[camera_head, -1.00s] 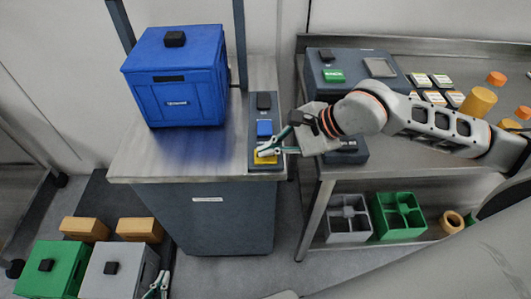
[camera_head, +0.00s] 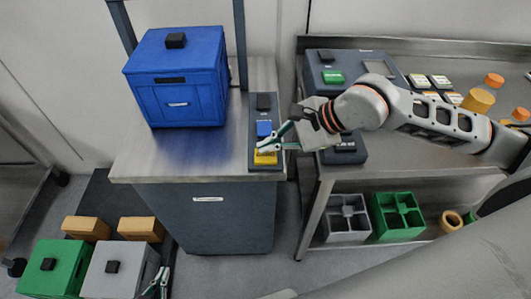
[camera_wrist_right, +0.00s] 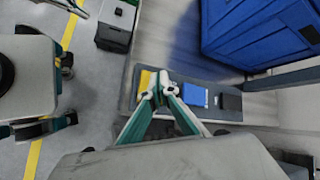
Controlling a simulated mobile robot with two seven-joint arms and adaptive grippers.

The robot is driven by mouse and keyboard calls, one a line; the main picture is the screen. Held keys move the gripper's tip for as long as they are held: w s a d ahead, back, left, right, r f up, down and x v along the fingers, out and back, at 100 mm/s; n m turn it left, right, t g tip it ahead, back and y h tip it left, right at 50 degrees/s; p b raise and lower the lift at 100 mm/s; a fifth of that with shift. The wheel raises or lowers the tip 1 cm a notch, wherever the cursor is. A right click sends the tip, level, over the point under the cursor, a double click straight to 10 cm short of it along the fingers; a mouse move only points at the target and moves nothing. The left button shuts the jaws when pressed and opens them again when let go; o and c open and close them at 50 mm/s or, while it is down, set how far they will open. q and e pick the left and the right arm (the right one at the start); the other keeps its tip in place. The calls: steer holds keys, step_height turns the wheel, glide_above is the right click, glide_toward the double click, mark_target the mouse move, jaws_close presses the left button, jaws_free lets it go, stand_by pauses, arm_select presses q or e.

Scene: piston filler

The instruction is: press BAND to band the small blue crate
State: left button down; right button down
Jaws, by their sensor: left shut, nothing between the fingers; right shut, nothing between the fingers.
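The blue crate (camera_head: 178,85), closed with a black knob on its lid, sits on the metal top of the machine; part of it also shows in the right wrist view (camera_wrist_right: 255,28). Right of it is a button panel (camera_head: 280,117) with a black button (camera_head: 264,101), a blue button (camera_head: 264,129) and a yellow button (camera_head: 265,159). Their lettering is too small to read. My right gripper (camera_head: 264,147) is shut and empty, its tips over the panel beside the yellow button, toward the blue one. Contact cannot be told. My left gripper (camera_head: 157,286) is shut and empty at the bottom, by the grey crate.
An upright frame (camera_head: 239,45) stands behind the blue crate. A green crate (camera_head: 45,280) and a grey crate (camera_head: 108,278) stand low at left. The right bench (camera_head: 400,165) carries another control box (camera_head: 325,62), and divided bins (camera_head: 398,213) sit on its shelf.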

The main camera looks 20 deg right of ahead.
mark_target(268, 156)
steer(key=shift+r+p, duration=1.3)
steer(key=shift+r, duration=1.25)
steer(key=shift+f, duration=0.1)
